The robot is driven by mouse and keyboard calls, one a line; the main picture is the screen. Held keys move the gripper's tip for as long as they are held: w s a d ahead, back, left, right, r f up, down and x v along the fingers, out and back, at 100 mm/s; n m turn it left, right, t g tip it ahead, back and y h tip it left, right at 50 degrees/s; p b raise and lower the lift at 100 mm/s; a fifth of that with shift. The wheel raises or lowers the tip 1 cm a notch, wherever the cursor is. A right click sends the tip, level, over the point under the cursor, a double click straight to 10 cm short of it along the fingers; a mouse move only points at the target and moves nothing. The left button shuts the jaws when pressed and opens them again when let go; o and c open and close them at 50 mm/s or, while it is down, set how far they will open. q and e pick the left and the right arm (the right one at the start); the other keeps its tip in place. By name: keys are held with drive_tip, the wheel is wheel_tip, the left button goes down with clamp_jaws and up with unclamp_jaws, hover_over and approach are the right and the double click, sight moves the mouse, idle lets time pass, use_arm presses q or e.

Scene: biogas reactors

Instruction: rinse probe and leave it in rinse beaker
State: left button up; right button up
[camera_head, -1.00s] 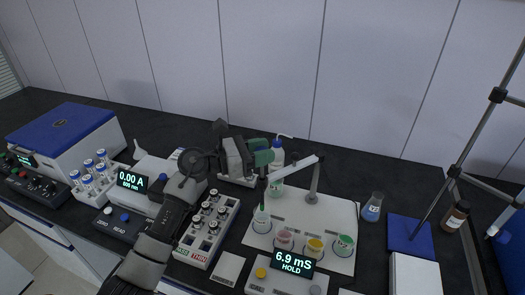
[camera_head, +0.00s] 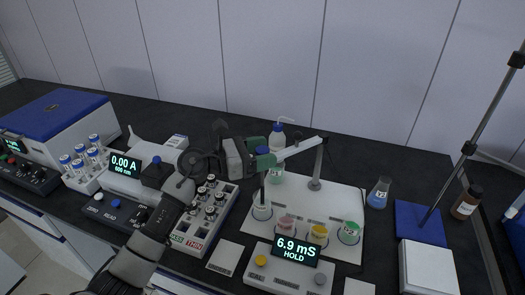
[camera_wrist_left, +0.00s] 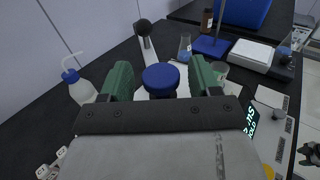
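The probe is a dark rod (camera_head: 262,187) with a blue cap (camera_wrist_left: 161,78). It stands upright, its lower end in the clear beaker (camera_head: 262,211) at the left of the beaker row, which I take as the rinse beaker. My left gripper (camera_head: 262,160) is at the probe's top. In the left wrist view its green fingers (camera_wrist_left: 161,82) stand on either side of the cap, with a small gap showing on each side. The probe's tip is hard to make out.
Red (camera_head: 286,226), yellow (camera_head: 318,235) and green (camera_head: 350,233) cups stand right of the beaker on a white board. A meter (camera_head: 293,252) reads 6.9 mS HOLD in front. A wash bottle (camera_head: 277,140) stands behind, a vial rack (camera_head: 195,240) left, a flask (camera_head: 379,193) right.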

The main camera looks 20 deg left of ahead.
use_arm(q)
drive_tip(key=shift+s+r, duration=0.1)
drive_tip(key=b+v, duration=0.3)
drive_tip(key=v, duration=0.7)
drive_tip(key=shift+s+a+b, duration=0.2)
drive_tip(key=shift+a+b, duration=0.1)
drive_tip(key=shift+b, duration=0.1)
